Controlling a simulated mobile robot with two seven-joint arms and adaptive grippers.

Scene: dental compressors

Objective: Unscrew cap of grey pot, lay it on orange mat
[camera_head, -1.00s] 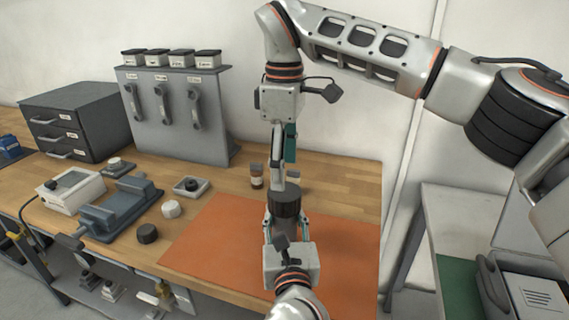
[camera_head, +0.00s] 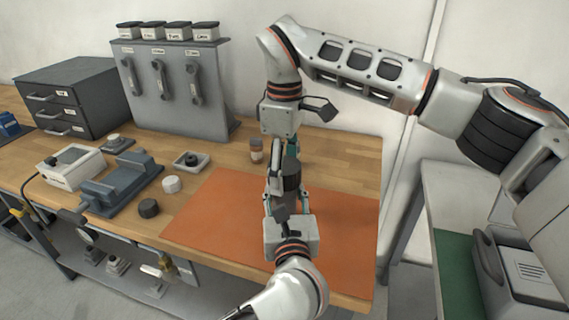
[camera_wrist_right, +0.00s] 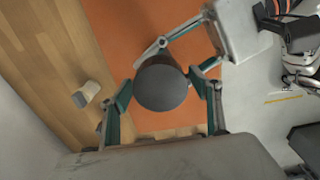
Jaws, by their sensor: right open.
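The grey pot with its dark round cap (camera_head: 291,174) is held above the orange mat (camera_head: 215,225). My left gripper (camera_head: 287,200) reaches up from below in the head view and is shut on the pot. My right gripper (camera_head: 283,163) comes down from above, open. In the right wrist view the round dark top (camera_wrist_right: 163,86) lies between the right gripper's teal fingers (camera_wrist_right: 163,98), which stand on either side of it. Whether they touch it is hard to tell. The fingers hide much of the pot's sides.
A small brown bottle (camera_head: 256,150) stands just behind the mat. Left of the mat are a dark round knob-like piece (camera_head: 149,208), a white one (camera_head: 171,184), a small tray (camera_head: 191,160) and a blue-grey vice-like fixture (camera_head: 122,184). The mat's left part is bare.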

